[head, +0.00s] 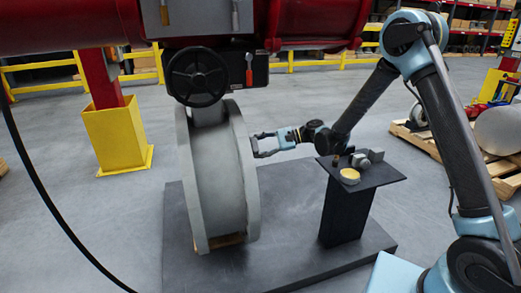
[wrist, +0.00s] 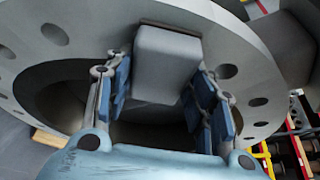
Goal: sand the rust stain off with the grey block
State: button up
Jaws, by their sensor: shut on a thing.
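My gripper (head: 257,145) reaches left to the rim of the large grey flanged valve body (head: 247,190). In the wrist view my gripper (wrist: 165,95) is shut on the grey block (wrist: 167,55), with blue finger pads on both sides of it. The block's far end is at the face of the flange (wrist: 240,50); I cannot tell if they touch. A thin dark brown strip (wrist: 170,27) shows just past the block's far edge. It may be part of the rust stain; the block hides the rest.
A small dark stand (head: 385,178) to the right holds a yellow-topped tin (head: 349,174) and grey pieces (head: 368,156). A black handwheel (head: 197,77) and red pipe (head: 310,20) hang above. A yellow post base (head: 119,138) stands left. Bolt holes ring the flange.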

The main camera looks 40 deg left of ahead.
jog(key=shift+w+a, duration=0.6)
jog(key=shift+a, duration=0.25)
jog(key=s+d, duration=0.4)
jog(key=d, duration=0.1)
dwell(0.4)
jog(key=shift+s+d, duration=0.75)
jog(key=shift+d, duration=0.35)
jog(key=w+d, duration=0.3)
jog(key=w, duration=0.1)
jog(key=shift+w+d, duration=0.35)
jog(key=shift+w, duration=0.05)
jog(key=shift+w, duration=0.1)
